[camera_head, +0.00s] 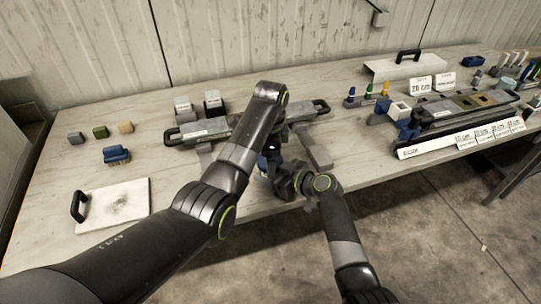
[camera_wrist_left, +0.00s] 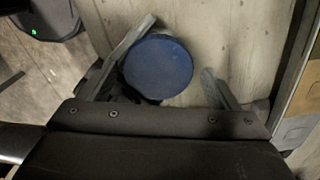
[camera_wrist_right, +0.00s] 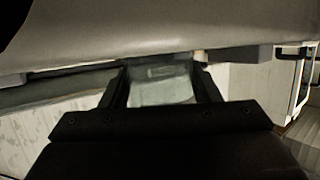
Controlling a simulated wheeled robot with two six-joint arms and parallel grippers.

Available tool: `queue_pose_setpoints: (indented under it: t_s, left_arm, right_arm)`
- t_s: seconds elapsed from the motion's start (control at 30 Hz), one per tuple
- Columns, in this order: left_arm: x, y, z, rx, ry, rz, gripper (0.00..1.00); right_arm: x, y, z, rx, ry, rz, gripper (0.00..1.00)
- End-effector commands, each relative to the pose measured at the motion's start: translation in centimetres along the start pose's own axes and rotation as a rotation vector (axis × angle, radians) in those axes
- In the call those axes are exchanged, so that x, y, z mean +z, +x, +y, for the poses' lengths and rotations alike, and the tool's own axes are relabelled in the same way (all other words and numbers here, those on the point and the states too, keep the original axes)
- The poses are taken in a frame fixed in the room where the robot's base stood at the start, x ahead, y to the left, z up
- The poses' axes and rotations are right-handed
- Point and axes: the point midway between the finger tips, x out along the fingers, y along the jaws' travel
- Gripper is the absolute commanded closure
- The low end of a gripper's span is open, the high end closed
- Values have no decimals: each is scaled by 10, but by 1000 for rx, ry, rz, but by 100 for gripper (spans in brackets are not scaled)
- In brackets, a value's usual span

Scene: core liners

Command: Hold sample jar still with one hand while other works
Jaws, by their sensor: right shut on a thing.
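The sample jar has a round blue lid (camera_wrist_left: 158,67), seen from above in the left wrist view. Its clear glass body (camera_wrist_right: 160,90) shows in the right wrist view, between the fingers of my right gripper (camera_wrist_right: 162,76), which is shut on it. My left gripper (camera_wrist_left: 176,60) is over the lid with its fingers apart. The lid lies close to the left finger, with a gap to the right finger. In the head view, my arms mostly hide the jar near the table's front edge, where a little blue (camera_head: 262,163) shows.
A grey rack with black handles (camera_head: 185,134) stands behind my grippers. A white board (camera_head: 115,206), a blue brush (camera_head: 116,155) and small blocks (camera_head: 100,132) lie at the left. A long tray with labels (camera_head: 460,140) and colored-tip tools fill the right. Bare wood (camera_head: 350,150) lies between.

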Motion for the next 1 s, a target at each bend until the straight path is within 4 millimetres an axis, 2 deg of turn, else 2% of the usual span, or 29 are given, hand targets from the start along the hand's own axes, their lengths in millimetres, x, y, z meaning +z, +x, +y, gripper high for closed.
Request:
queue_pose_setpoints:
  t_s: [0.17, 0.5, 0.73, 0.87, 1.0]
  left_arm:
    - [0, 0, 1, 4, 1, 0, 15]
    - [0, -39, 0, 3, 1, -1, 15]
    - [0, -46, 1, 4, 27, -1, 17]
    - [0, -50, 0, 4, 134, -1, 17]
    - [0, -58, 0, 3, 333, 0, 17]
  right_arm:
    - [0, 0, 1, 2, 0, 0, 100]
    - [0, 0, 1, 2, 0, 0, 100]
    - [0, 0, 1, 2, 0, 0, 100]
    - [0, 0, 1, 2, 0, 0, 100]
    - [0, 0, 1, 2, 0, 0, 100]
